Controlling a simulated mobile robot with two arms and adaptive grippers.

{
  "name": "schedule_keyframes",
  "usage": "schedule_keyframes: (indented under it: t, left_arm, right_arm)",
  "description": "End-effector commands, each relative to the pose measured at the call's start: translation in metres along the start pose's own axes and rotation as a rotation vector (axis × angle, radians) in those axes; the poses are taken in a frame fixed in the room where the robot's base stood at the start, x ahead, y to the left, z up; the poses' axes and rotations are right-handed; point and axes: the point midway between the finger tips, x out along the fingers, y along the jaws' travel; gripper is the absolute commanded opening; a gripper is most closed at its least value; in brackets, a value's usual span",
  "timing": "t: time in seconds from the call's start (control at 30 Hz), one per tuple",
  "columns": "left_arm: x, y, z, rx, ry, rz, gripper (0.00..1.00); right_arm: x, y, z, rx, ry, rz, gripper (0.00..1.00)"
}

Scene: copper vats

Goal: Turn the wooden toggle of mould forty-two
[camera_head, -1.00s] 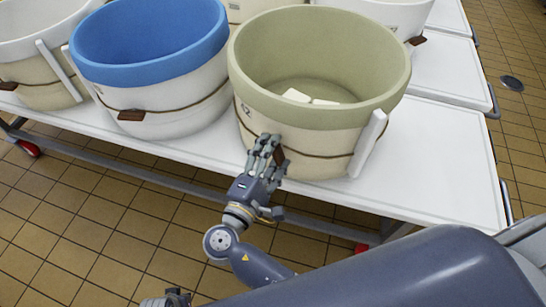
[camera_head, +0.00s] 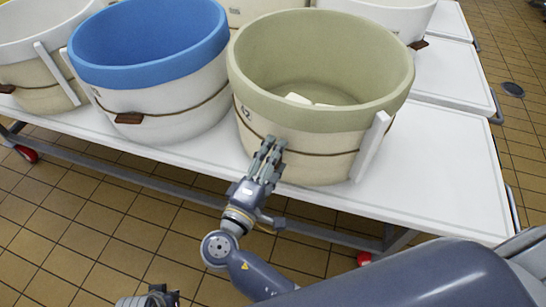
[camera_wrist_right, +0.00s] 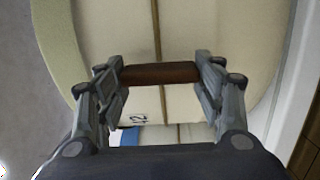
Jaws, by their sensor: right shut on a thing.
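The mould with an olive-green rim (camera_head: 330,150) stands at the front of the white table, with pale blocks in it. My right gripper (camera_head: 272,145) is at the mould's front wall, shut on the toggle, with a finger set at each end in the right wrist view. In the head view the fingers hide the toggle. A dark part, probably my left gripper (camera_head: 152,298), shows at the bottom edge, its fingers unclear.
A blue-rimmed mould (camera_head: 150,85) with a level brown toggle (camera_head: 129,118) stands close on the left. A pale mould (camera_head: 30,60) is further left. The white table (camera_head: 450,165) is clear to the right. Tiled floor (camera_head: 90,245) lies in front.

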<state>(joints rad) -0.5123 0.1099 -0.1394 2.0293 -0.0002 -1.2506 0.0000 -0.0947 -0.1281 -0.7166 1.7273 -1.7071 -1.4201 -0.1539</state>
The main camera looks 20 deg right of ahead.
Motion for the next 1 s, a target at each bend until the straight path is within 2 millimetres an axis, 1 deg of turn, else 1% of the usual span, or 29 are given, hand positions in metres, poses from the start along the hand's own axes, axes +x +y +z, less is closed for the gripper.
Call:
schedule_keyframes:
  t: [0.1,0.13,0.17,0.2,0.23,0.8,0.9,1.0]
  left_arm:
    - [0.000,0.000,0.000,0.000,0.000,0.000,0.00]
    - [0.000,0.000,0.000,0.000,0.000,0.000,0.00]
    - [0.000,0.000,0.000,0.000,0.000,0.000,0.00]
    - [0.000,0.000,0.000,0.000,0.000,0.000,0.00]
    - [0.000,0.000,0.000,0.000,0.000,0.000,0.00]
    - [-0.001,-0.001,0.000,0.000,0.000,-0.001,0.00]
    - [-0.006,-0.001,-0.002,0.000,0.000,0.000,0.00]
    - [-0.014,-0.001,-0.004,0.000,0.000,0.000,0.00]
  right_arm:
    - [0.000,-0.001,0.000,0.003,-0.001,-0.003,0.38]
    - [0.000,-0.001,0.000,0.003,-0.001,-0.003,0.64]
    - [0.000,-0.001,0.000,0.003,-0.001,-0.003,0.71]
    - [0.000,-0.001,0.000,0.002,-0.001,-0.003,0.80]
    - [0.000,-0.001,0.000,0.002,-0.001,-0.002,0.82]
    - [0.000,0.000,0.000,-0.008,0.000,-0.001,0.82]
    - [0.000,0.002,0.000,-0.052,0.000,0.000,0.82]
    - [0.000,0.003,0.000,-0.147,0.001,0.000,0.82]
